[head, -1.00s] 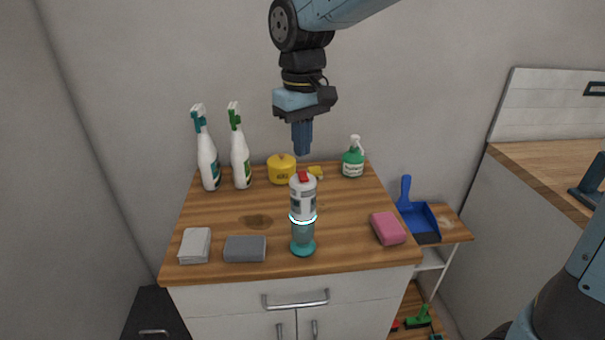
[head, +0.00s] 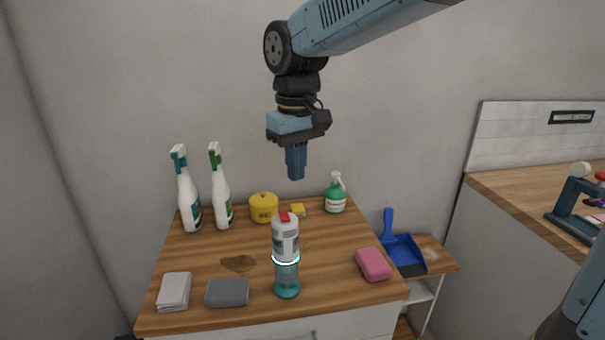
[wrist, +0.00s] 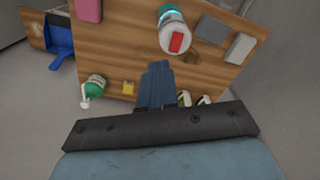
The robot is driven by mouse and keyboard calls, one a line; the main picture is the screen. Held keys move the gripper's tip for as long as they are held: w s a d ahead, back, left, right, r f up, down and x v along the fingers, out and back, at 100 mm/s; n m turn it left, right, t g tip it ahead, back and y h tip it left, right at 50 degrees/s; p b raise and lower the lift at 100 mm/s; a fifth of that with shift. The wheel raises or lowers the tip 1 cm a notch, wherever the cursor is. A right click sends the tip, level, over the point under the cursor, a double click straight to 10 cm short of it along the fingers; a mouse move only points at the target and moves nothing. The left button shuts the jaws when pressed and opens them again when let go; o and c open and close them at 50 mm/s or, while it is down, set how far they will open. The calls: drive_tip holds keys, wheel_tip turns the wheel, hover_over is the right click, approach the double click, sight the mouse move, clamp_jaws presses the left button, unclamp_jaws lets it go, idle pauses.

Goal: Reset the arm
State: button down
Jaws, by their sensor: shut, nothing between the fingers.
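My gripper (head: 296,177) hangs at the end of my raised arm, pointing down above the back of the wooden counter (head: 325,260). Its fingers are shut together with nothing between them. In the wrist view the shut fingers (wrist: 157,70) point toward the counter top. The bottle's red cap also shows in the wrist view (wrist: 176,42).
Two white spray bottles (head: 190,203), a yellow pot (head: 264,208), a yellow sponge (head: 298,210) and a green spray bottle (head: 335,195) stand at the back. A pink sponge (head: 373,264), grey sponge (head: 227,293) and folded cloth (head: 173,291) lie in front. A blue dustpan (head: 404,252) is at right.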

drive_tip(key=s+d+m+t, duration=0.2)
drive_tip(key=s+d+m, duration=0.2)
drive_tip(key=d, duration=1)
drive_tip(key=s+d+m+t, duration=0.3)
drive_tip(key=s+d, duration=0.4)
drive_tip(key=d, duration=0.7)
drive_tip(key=shift+f+m, duration=0.4)
drive_tip(key=shift+m, duration=0.1)
drive_tip(key=w+a+r+n+g, duration=0.1)
drive_tip(key=w+a+r, duration=0.25)
drive_tip(key=a, duration=0.25)
drive_tip(key=w+a+r+n+g, duration=0.1)
drive_tip(key=w+a+r+g, duration=0.1)
drive_tip(key=w+a, duration=0.3)
drive_tip(key=a+r+n+g, duration=0.1)
drive_tip(key=a+r+g, duration=0.1)
drive_tip(key=a, duration=1.7)
drive_tip(key=shift+w+a+n, duration=0.2)
drive_tip(key=shift+w+n, duration=0.05)
drive_tip(key=shift+n, duration=0.05)
drive_tip(key=shift+f, duration=0.15)
